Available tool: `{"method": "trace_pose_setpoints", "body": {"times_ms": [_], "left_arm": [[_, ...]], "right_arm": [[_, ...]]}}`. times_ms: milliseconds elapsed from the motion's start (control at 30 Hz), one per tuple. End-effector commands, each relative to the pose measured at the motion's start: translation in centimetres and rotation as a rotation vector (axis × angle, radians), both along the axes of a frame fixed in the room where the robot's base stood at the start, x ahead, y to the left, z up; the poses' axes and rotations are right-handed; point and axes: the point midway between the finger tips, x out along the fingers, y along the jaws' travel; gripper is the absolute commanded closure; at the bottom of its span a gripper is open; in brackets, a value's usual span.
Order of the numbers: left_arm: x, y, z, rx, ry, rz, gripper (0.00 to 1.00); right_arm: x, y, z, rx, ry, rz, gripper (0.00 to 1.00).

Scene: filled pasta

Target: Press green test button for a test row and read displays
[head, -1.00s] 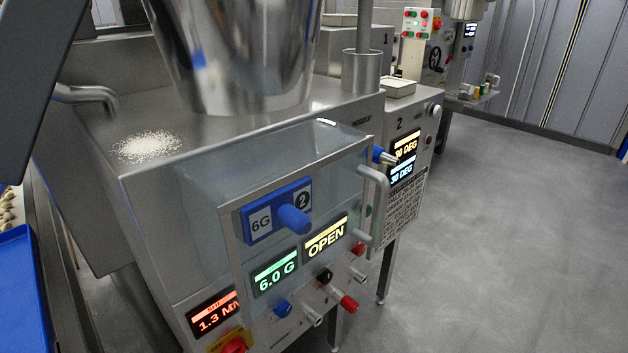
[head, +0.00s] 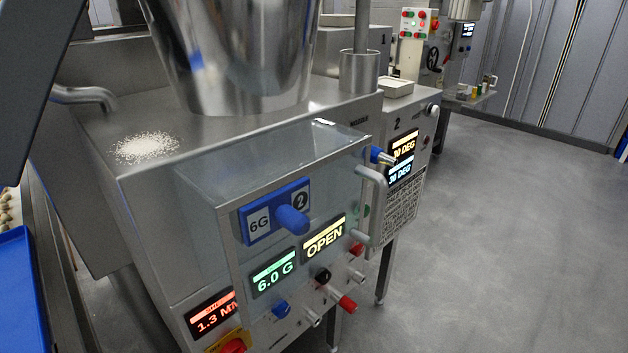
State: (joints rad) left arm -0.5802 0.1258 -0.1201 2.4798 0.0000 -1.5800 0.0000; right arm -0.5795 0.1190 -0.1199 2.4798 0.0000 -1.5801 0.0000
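A steel machine carries a clear guard (head: 215,170) with a handle on its front. Behind it, a green display reads 6.0 G (head: 273,272), a yellow-topped display reads OPEN (head: 325,238), and a red display reads 1.3 M, its end cut off (head: 211,313). A green button (head: 366,210) shows partly behind the guard's handle at the right edge. Neither gripper is in view.
A blue block marked 6G and 2 (head: 274,212) has a blue knob. Blue, black, red and white knobs line the lower panel, with a red stop button (head: 233,346) below. White powder (head: 146,147) lies on the top. Open grey floor (head: 500,230) extends right.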

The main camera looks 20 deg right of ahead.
Motion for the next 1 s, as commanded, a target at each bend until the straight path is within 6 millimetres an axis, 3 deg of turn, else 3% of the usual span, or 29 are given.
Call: {"method": "trace_pose_setpoints", "body": {"times_ms": [167,1000], "left_arm": [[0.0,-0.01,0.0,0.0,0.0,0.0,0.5],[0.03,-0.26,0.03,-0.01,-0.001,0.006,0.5]], "right_arm": [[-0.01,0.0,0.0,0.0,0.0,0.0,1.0],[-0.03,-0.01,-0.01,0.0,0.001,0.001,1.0]]}}
